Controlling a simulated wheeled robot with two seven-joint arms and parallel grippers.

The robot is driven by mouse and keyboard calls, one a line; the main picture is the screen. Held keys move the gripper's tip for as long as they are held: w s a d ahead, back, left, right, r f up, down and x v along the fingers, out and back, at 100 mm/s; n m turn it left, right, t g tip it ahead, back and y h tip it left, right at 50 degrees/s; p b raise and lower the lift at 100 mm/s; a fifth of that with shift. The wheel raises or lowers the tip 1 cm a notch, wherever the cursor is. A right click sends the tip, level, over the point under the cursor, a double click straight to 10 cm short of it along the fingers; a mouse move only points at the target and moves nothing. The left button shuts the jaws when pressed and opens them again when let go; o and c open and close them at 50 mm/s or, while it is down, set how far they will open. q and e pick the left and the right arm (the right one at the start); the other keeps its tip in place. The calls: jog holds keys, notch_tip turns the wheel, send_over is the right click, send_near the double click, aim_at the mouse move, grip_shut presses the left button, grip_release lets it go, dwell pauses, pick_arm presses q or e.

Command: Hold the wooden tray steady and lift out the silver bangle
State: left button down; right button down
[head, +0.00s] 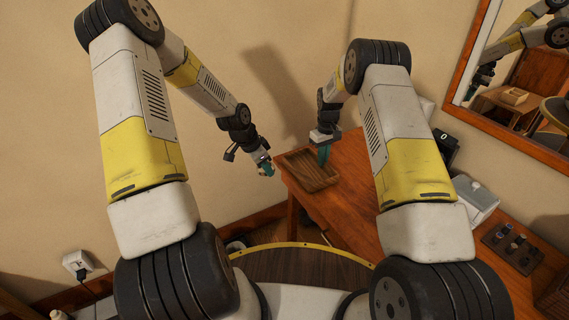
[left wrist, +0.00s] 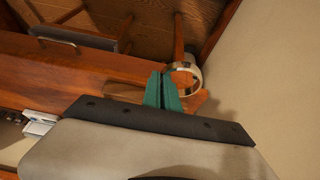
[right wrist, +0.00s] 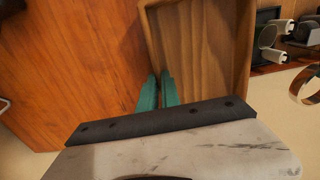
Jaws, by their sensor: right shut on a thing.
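The wooden tray (head: 312,180) sits at the table's left end in the head view, and it fills the upper middle of the right wrist view (right wrist: 215,55). No object shows in the visible part of its floor. My right gripper (head: 324,154) is shut on the tray's wall, its teal fingers (right wrist: 156,92) on either side. My left gripper (head: 266,169) is off the table's left end. Its fingers (left wrist: 162,90) are close together on the silver bangle (left wrist: 197,78). The bangle hangs in the air apart from the tray and shows at the right wrist view's edge (right wrist: 303,88).
The wooden table (head: 350,210) has clear room in front of the tray. A black clock-like box (head: 443,145), a white box (head: 474,200) and a dark organizer (head: 511,248) stand farther right. A framed mirror (head: 478,113) hangs on the wall at right.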

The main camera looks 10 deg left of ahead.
pick_arm(q)
jog(key=shift+s+a, duration=0.7)
jog(key=shift+a, duration=0.25)
pick_arm(e)
jog(key=c, duration=1.5)
grip_release()
jog(key=shift+r, duration=0.1)
